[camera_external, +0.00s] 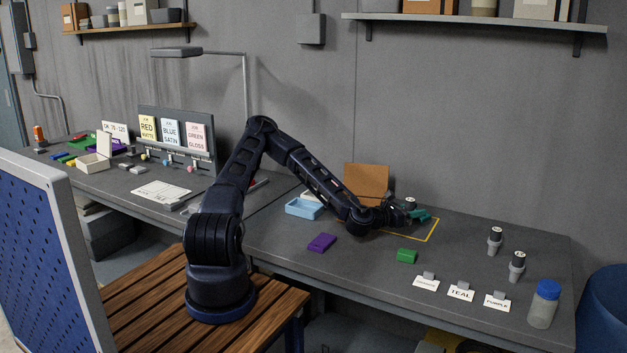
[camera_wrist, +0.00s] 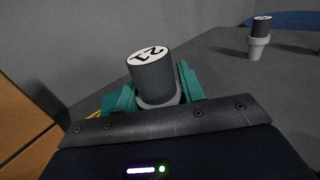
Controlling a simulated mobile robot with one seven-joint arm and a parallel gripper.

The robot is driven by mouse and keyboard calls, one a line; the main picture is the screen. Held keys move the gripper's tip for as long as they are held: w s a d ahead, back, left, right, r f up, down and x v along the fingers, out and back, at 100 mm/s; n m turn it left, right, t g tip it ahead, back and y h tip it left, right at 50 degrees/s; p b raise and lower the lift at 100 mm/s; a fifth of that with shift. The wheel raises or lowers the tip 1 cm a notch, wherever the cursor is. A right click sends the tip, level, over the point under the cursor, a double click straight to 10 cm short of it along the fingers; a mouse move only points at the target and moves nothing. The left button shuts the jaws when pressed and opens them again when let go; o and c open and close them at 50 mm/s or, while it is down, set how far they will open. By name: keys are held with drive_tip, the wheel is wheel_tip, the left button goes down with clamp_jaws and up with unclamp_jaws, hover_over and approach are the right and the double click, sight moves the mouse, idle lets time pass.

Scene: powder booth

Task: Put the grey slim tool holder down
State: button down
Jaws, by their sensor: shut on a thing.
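My gripper (camera_external: 414,215) has teal fingers and is at the far middle of the right-hand bench, over or beside a yellow outlined area (camera_external: 432,233). It is shut on the grey slim tool holder, whose dark cylindrical top with a white numbered face shows between the teal fingers in the wrist view (camera_wrist: 152,74). Its grey collar shows just below; the lower part is hidden by the gripper. In the external view only its top (camera_external: 409,202) shows. I cannot tell whether its base touches the bench.
Two similar dark-topped holders stand upright at the right (camera_external: 495,240) (camera_external: 517,266). A blue-lidded jar (camera_external: 544,304), label cards (camera_external: 460,291), a green block (camera_external: 407,256), a purple block (camera_external: 322,242), a light blue tray (camera_external: 304,208) and a brown board (camera_external: 366,183) surround clear bench.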

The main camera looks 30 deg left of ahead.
sight(406, 203)
drive_tip(key=shift+f, duration=1.95)
drive_tip(key=shift+f, duration=0.1)
drive_tip(key=c, duration=0.9)
unclamp_jaws()
drive_tip(key=shift+o, duration=0.2)
drive_tip(key=v, duration=0.3)
drive_tip(key=shift+s+a, duration=0.1)
wheel_tip(406, 203, up, 7)
drive_tip(key=shift+f, duration=0.2)
drive_tip(key=shift+r, duration=0.35)
drive_tip(key=shift+c, duration=0.7)
